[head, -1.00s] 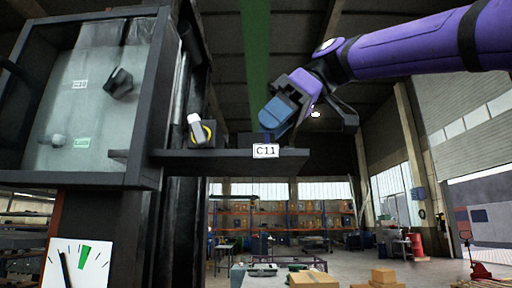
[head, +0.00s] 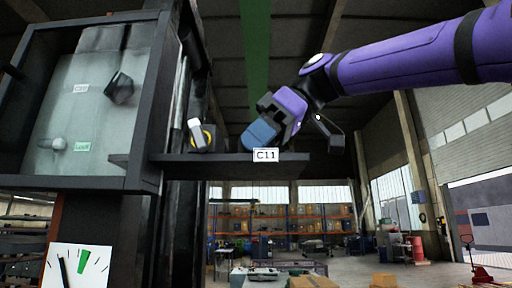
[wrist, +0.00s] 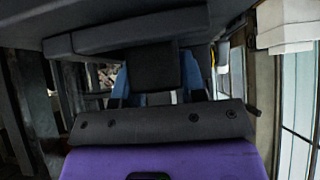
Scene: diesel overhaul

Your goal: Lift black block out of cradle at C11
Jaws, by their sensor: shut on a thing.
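The black block (wrist: 152,66) shows in the wrist view between my two blue fingers. My gripper (head: 260,136) is shut on it, tilted down over the dark shelf (head: 222,164) just behind the C11 label (head: 265,155). In the head view the fingers hide the block, and the cradle cannot be made out. I cannot tell whether the block still touches its seat.
A white-and-yellow knob-like part (head: 199,135) stands on the shelf just left of my gripper. Open air lies right of the shelf.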

